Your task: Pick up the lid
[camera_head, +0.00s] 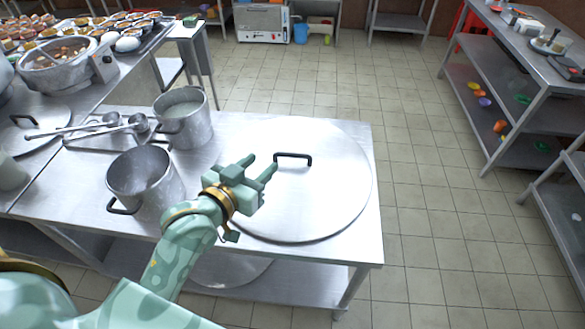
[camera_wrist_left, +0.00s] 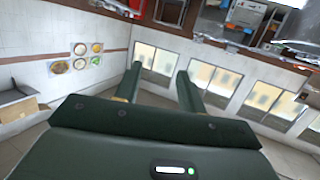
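The lid (camera_head: 320,195) is a large round silver disc lying flat on the right part of the steel table, with a black bar handle (camera_head: 293,157) near its far side. My left gripper (camera_head: 262,165) is open and empty, with its two fingers apart. In the head view it appears over the left part of the lid, left of the handle and not around it. In the left wrist view its fingers (camera_wrist_left: 158,85) are spread with nothing between them; the lid does not show there. My right gripper is not in view.
Two steel pots stand left of the lid, one nearer (camera_head: 144,183) and one farther (camera_head: 184,118). Another lid with a black handle (camera_head: 24,119) lies at the far left. Tiled floor (camera_head: 430,200) is open to the right of the table.

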